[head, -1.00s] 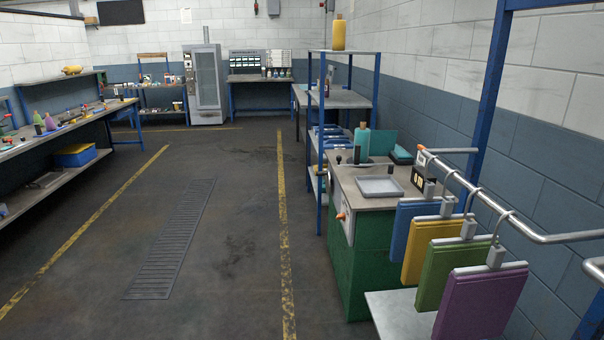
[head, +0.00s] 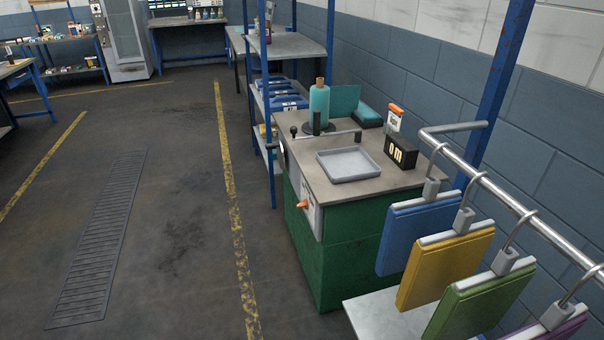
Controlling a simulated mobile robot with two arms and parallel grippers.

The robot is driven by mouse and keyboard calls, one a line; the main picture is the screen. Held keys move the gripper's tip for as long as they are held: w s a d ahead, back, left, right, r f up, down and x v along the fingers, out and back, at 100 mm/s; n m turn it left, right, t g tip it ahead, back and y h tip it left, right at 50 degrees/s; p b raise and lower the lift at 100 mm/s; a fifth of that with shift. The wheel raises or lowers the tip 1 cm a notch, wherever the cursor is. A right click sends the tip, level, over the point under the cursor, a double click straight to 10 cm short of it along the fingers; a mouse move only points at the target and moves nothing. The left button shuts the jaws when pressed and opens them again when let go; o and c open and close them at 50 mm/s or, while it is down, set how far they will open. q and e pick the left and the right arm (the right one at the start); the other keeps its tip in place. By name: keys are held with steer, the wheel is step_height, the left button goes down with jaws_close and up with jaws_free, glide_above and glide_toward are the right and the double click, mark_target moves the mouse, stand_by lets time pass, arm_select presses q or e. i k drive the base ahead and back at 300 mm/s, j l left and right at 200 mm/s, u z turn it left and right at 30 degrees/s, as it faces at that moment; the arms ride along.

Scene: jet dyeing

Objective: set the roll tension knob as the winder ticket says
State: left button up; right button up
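The winder stand is a green cabinet (head: 345,250) with a grey-brown top, right of centre in the head view. A small orange knob or lever (head: 303,204) sticks out from a pale plate (head: 311,222) on its left side; it looks like the tension knob, but its setting is too small to read. A white card with an orange top (head: 395,118) stands at the back right of the top and may be the winder ticket; its writing is not legible. A black box with pale characters (head: 400,152) stands in front of it. Neither gripper is in view.
A grey tray (head: 349,165) and a teal bottle-like roll (head: 319,105) are on the top. Blue, yellow, green and purple swatches (head: 445,265) hang from a rail (head: 510,200) at the right, above a pale shelf (head: 385,318). The floor left of the cabinet is clear.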

mark_target(305, 204)
steer(key=i+j+z, duration=0.35)
steer(key=j+z, duration=0.15)
steer(key=i+j+z, duration=0.25)
steer(key=j, duration=0.15)
steer(key=j+z, duration=0.25)
steer(key=j, duration=0.1)
